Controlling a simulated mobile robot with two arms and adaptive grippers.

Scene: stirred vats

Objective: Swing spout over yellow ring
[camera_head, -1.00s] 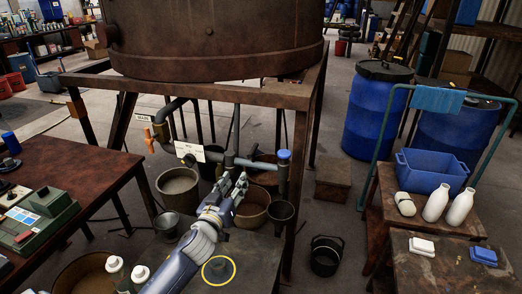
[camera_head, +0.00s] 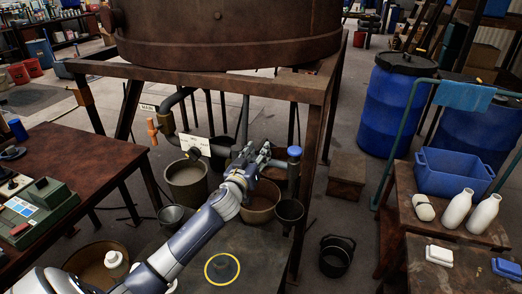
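The spout (camera_head: 279,163) is a grey pipe under the rusty vat, running to the right and ending by a blue cap (camera_head: 294,152). A white tag (camera_head: 196,145) hangs near its left part. The yellow ring (camera_head: 207,271) lies flat on the dark low table at the bottom, in front of and left of the spout's end. My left gripper (camera_head: 257,151) is at the middle of the spout and hides part of it. Its fingers look apart; I cannot tell whether they touch the pipe. My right gripper is not in view.
An orange-handled valve (camera_head: 153,130) sits left of the spout. Buckets (camera_head: 187,184) and a dark funnel-like cup (camera_head: 289,212) stand below. The vat's rusty frame (camera_head: 315,150) rises close on the right. A black bucket (camera_head: 336,258) stands on the floor to the right.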

